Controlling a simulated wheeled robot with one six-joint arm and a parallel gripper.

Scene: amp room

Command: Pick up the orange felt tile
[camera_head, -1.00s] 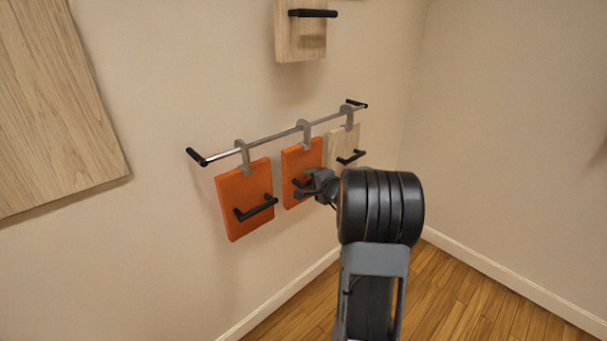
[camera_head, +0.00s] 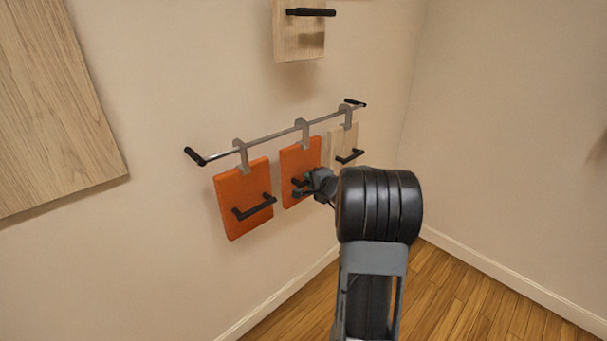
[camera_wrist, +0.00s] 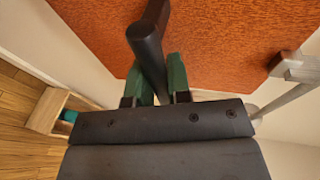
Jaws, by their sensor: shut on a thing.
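Two orange felt tiles hang by grey hooks from a metal rail (camera_head: 270,137) on the wall. The middle orange tile (camera_head: 300,158) is at my gripper (camera_head: 310,186); the left orange tile (camera_head: 232,215) hangs free beside it. In the wrist view, my gripper (camera_wrist: 160,88) has its green-padded fingers shut on the black handle (camera_wrist: 148,45) of the middle tile. That tile's orange face (camera_wrist: 240,40) fills the upper part of that view. The tile still hangs by its hook (camera_head: 303,130). My arm hides part of its lower right side.
A pale wood tile (camera_head: 341,138) with a black handle hangs right of the middle tile. Another wood panel (camera_head: 290,42) is on the wall above. A large wood board (camera_head: 50,110) is at left. The wooden floor (camera_head: 460,285) at right is clear.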

